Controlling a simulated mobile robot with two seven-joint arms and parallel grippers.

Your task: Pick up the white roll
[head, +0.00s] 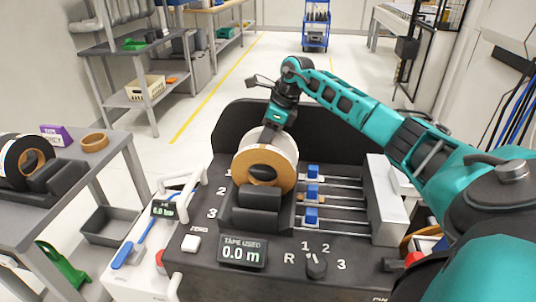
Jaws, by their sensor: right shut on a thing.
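The white roll (285,143) sits upright in the dark holder of the machine, with a tan ring-shaped face (264,158) towards me and a black hub in its middle. I cannot tell whether the tan face is part of it or a separate roll in front. My right gripper (270,133) comes down from above and is shut on the white roll at its top edge; the fingertips are partly hidden. My left gripper is out of view.
The machine's dark top (200,225) has blue clamps (312,193) on rails to the right and a display (242,252) in front. A side table (60,205) at left bears a black-and-white roll (12,160), a tan ring (94,141) and a purple box (55,135).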

